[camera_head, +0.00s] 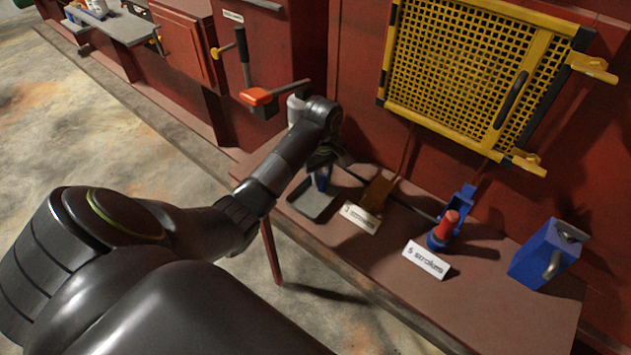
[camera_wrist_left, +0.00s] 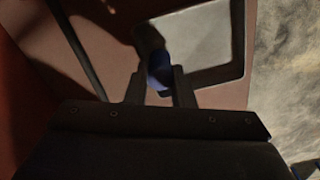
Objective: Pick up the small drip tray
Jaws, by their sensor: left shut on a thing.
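The small drip tray (camera_head: 313,203) is a shallow grey tray with a dark rim, at the left end of the red-brown ledge. It also shows in the left wrist view (camera_wrist_left: 208,48). A blue upright grip (camera_wrist_left: 160,68) rises at the tray. My left gripper (camera_head: 322,162) is above the tray, its fingers shut around this blue grip. The forearm and wrist partly hide the fingers in the head view. I cannot tell whether the tray touches the ledge. My right gripper is not in view.
On the ledge (camera_head: 485,310), right of the tray, stand a "5 strokes" card (camera_head: 427,259), another card (camera_head: 360,217), a blue holder with a red-topped piece (camera_head: 447,226) and a blue box (camera_head: 546,252). A yellow mesh guard (camera_head: 465,70) and an orange-red lever (camera_head: 270,95) are on the wall behind.

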